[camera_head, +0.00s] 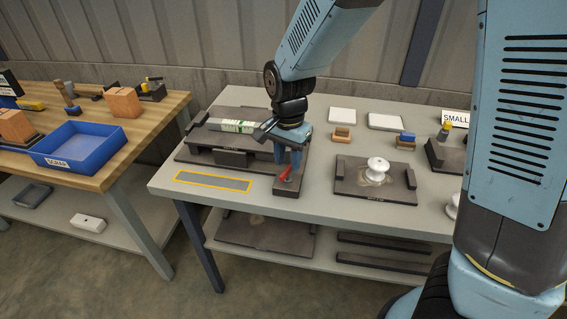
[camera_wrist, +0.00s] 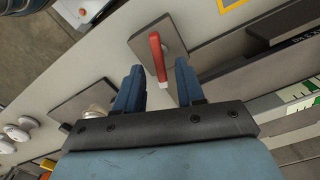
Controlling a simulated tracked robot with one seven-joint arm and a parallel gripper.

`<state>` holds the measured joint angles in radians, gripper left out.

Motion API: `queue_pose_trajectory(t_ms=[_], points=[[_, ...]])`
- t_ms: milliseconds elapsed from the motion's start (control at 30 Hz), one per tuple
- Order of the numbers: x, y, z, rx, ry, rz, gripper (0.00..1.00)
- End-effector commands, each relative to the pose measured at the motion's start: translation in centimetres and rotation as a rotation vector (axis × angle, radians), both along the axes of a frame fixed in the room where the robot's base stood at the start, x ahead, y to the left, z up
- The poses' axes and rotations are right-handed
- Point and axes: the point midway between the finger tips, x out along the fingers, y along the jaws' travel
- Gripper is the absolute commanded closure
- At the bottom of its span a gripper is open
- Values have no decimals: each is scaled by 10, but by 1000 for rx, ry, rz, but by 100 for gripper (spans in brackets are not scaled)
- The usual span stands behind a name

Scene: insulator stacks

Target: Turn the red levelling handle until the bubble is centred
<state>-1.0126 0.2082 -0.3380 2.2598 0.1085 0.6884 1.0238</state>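The red levelling handle (camera_head: 286,174) stands on a small dark block (camera_head: 289,188) at the front edge of the grey table. It also shows in the wrist view (camera_wrist: 157,55), its pale end towards my gripper. My gripper (camera_head: 288,163) is over the handle, pointing down. In the wrist view, the blue fingers of my gripper (camera_wrist: 160,66) are apart, with the handle's end in line with the gap. I cannot tell whether they touch it. A white-and-green level strip (camera_head: 232,126) lies on the dark platform left of my gripper. Its bubble is too small to make out.
A yellow-edged grey strip (camera_head: 212,181) lies on the table left of the handle block. A white insulator (camera_head: 378,166) stands on a dark plate (camera_head: 350,190) to the right. A wooden bench with a blue bin (camera_head: 78,148) stands at left, across a gap.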

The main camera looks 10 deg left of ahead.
Motion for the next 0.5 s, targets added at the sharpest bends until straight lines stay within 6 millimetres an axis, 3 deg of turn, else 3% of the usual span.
queue_pose_trajectory(t_ms=[200,500], points=[[0,0,-18,-1,0,0,62],[0,0,-20,0,0,0,62]])
